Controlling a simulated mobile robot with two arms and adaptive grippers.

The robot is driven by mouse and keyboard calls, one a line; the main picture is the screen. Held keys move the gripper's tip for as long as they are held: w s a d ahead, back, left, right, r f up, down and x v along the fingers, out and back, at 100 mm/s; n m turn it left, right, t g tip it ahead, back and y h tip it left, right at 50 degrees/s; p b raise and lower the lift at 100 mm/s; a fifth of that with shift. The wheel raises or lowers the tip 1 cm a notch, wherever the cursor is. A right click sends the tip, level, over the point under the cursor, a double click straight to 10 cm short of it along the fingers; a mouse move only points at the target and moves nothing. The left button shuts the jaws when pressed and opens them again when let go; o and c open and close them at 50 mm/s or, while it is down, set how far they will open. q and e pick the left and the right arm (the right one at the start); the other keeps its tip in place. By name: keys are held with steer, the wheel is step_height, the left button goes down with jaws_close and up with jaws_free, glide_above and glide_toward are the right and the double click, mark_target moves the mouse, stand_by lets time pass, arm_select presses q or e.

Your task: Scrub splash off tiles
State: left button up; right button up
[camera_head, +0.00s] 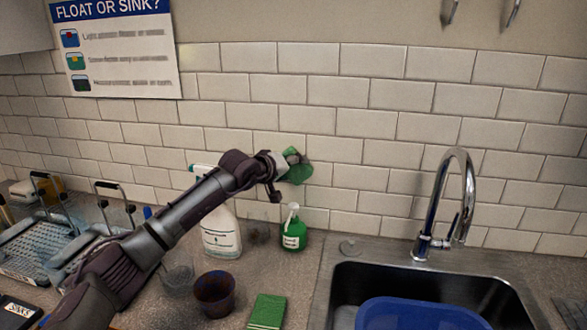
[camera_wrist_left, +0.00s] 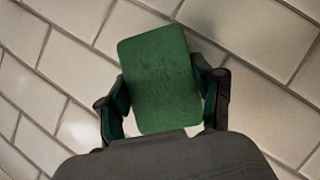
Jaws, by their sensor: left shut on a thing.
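My left gripper (camera_head: 283,166) is shut on a green scrub pad (camera_head: 300,174) in front of the white tiles (camera_head: 300,88). In the left wrist view the pad (camera_wrist_left: 160,75) sits between the two fingers of the gripper (camera_wrist_left: 165,88), with its broad face showing. I cannot tell whether the pad touches the wall. A faint dark smudge or shadow (camera_wrist_left: 218,18) shows on the tiles beyond the pad's upper right; I cannot tell which. The tiles right behind the pad are hidden. My right gripper is not in view.
Below the gripper stand a white spray bottle (camera_head: 221,235), a green soap bottle (camera_head: 293,232), a clear glass (camera_head: 178,270) and a dark cup (camera_head: 214,293). Another green pad (camera_head: 267,312) lies in front. A tall faucet (camera_head: 467,195) and sink with a blue tub (camera_head: 420,314) are right.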

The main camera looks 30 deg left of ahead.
arm_select(q)
steer(key=s+b, duration=0.1)
steer(key=s, duration=0.1)
steer(key=s+d+b, duration=0.1)
steer(key=s, duration=0.1)
steer(key=shift+s+f, duration=0.1)
steer(key=shift+f, duration=0.05)
steer(key=shift+s+d, duration=0.15)
steer(key=shift+s, duration=0.2)
steer(key=shift+s+d+b, duration=0.2)
steer(key=shift+s+b, duration=0.3)
steer(key=shift+s, duration=0.25)
steer(key=shift+s+d+b, duration=0.2)
steer(key=shift+s+b, duration=0.25)
steer(key=shift+s, duration=0.25)
